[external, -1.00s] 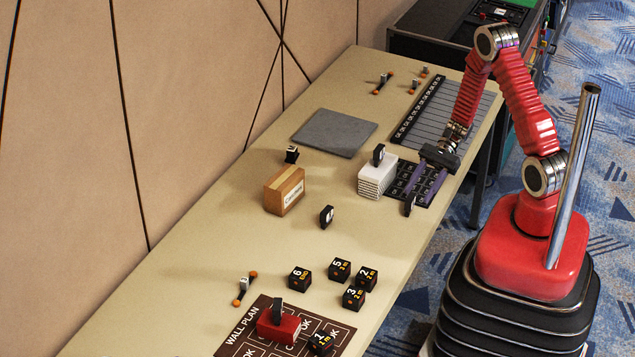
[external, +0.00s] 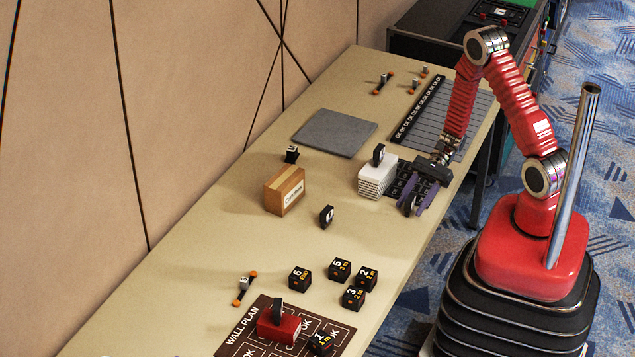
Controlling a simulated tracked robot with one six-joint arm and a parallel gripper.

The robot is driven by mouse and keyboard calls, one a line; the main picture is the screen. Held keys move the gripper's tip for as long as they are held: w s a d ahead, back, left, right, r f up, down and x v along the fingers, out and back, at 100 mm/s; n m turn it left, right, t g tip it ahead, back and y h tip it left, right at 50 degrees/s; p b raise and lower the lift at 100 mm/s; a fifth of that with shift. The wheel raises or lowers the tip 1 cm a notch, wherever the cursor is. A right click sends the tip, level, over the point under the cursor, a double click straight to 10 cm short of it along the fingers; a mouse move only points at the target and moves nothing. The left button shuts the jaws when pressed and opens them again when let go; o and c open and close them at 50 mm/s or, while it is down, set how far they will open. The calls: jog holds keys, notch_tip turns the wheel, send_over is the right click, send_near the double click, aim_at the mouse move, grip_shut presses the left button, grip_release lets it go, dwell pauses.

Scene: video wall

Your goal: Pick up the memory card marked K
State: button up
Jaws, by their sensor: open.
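Several small upright black pieces with pale marks could be memory cards, but I cannot read a K on any. One (external: 327,215) stands on the open table, one (external: 378,153) is on top of a white stack (external: 376,181), one (external: 277,309) is on a red block (external: 279,328), and a smaller one (external: 291,155) is behind the carton.
A cardboard carton (external: 284,192) stands left of the stack. Several numbered black cubes (external: 340,268) stand near the wall plan mat (external: 248,345). A grey pad (external: 335,132) and a ruled grey panel (external: 468,112) lie farther back. The middle of the table is mostly clear.

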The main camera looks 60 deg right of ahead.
aim_at(413, 194)
jog(key=shift+c, duration=0.4)
grip_shut()
jog(key=shift+r, duration=0.1)
jog(key=shift+r, duration=4.9)
